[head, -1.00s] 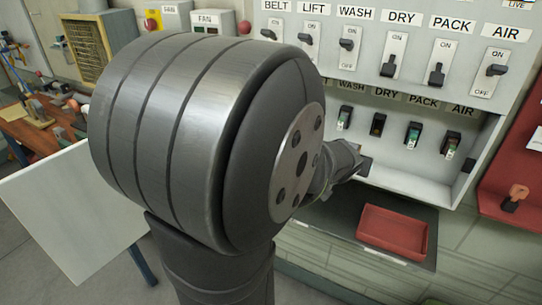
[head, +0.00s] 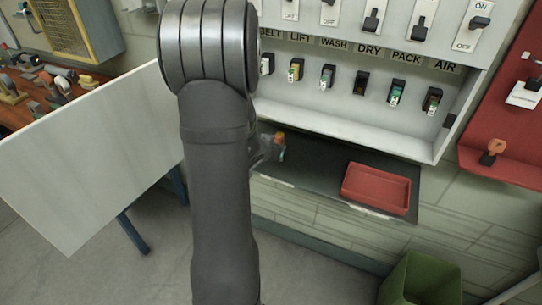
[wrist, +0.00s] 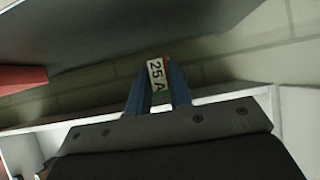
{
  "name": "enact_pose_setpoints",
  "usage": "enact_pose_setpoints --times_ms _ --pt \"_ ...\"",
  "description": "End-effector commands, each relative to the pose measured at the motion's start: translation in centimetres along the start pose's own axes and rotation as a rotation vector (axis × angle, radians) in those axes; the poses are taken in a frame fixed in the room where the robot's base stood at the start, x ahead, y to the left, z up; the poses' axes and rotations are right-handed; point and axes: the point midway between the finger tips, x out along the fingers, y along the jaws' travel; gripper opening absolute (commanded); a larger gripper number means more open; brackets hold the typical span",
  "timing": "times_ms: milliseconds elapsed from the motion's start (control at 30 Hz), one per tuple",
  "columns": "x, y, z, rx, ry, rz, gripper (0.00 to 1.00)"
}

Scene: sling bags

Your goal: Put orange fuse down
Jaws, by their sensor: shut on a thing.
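My gripper (head: 270,150) is partly hidden behind my arm in the head view. It is shut on the orange fuse (head: 280,138), whose orange end shows above the left part of the dark shelf (head: 318,178). I cannot tell whether the fuse touches the shelf. In the wrist view the fuse (wrist: 157,74) sits between the two blue fingers of my gripper (wrist: 158,90). Its white label reads "25 A", with a little orange at its top edge.
A red tray (head: 376,188) stands on the right part of the shelf. Above is a row of labelled fuse holders; the DRY holder (head: 361,83) looks dark and empty. A green bin (head: 420,280) stands on the floor. The shelf between gripper and tray is clear.

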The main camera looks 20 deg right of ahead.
Motion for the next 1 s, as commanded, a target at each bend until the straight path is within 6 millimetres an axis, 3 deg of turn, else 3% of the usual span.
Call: enact_pose_setpoints --times_ms 133,500,933,967,1000 --pt "0.6 -1.2 0.5 0.0 0.0 0.0 0.0" --pt "2.8 -1.2 3.6 0.0 -0.002 0.001 0.0" --pt "3.1 -1.2 4.1 0.001 -0.002 0.0 0.0" --pt "3.1 -1.2 4.1 0.001 -0.001 0.0 0.23" --pt "3.1 -1.2 4.0 0.002 -0.001 0.0 0.31"
